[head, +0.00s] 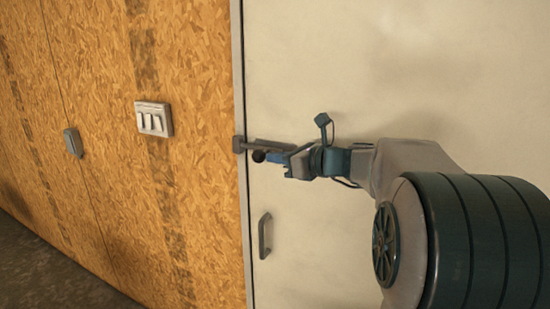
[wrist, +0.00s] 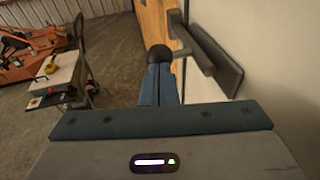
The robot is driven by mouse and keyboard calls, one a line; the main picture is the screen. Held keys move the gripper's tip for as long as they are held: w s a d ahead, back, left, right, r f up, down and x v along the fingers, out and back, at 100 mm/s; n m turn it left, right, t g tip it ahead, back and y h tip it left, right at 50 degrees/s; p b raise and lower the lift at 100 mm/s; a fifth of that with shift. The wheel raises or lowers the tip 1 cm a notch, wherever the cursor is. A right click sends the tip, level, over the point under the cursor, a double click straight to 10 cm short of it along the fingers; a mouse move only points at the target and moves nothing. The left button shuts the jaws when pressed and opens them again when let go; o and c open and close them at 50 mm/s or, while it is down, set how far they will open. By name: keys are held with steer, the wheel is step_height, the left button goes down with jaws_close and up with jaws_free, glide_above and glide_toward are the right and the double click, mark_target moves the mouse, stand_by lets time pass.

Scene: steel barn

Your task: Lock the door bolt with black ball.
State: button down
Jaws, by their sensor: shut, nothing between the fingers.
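The door bolt (head: 280,144) is a grey bar on the cream door (head: 330,60), lying across near the door's left edge. A bracket (head: 239,144) sits at the frame beside its left end; I cannot tell whether the bar is inside it. The black ball (head: 259,156) shows just below the bar, and in the wrist view the ball (wrist: 159,57) is right at my fingertips. My gripper (head: 284,157) is shut and empty, pointing left along the door. Its fingers (wrist: 158,84) partly hide the ball's lower side; contact is unclear. The bolt's plate (wrist: 212,58) is to the right.
A door handle (head: 264,236) is below the bolt. A switch panel (head: 153,118) and a small grey box (head: 73,142) are on the chipboard wall (head: 100,60).

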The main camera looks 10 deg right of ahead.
steer(key=b+v, duration=0.1)
steer(key=v, duration=1.1)
steer(key=shift+s, duration=0.4)
steer(key=shift+d, duration=0.1)
steer(key=s+a+f+n+g+h, duration=0.2)
steer(key=s+a+f+n+g, duration=0.5)
steer(key=a+f+n, duration=0.45)
steer(key=s+d+f+n+g+h, duration=0.1)
steer(key=s+f+n+g+h, duration=0.1)
steer(key=s+f+n+h, duration=0.5)
steer(key=shift+s+f+n+h, duration=0.4)
steer(key=shift+s+f+n, duration=2.5)
steer(key=shift+n, duration=2.05)
steer(key=shift+s+d+r, duration=0.15)
steer(key=shift+s+r, duration=0.05)
steer(key=shift+r, duration=0.1)
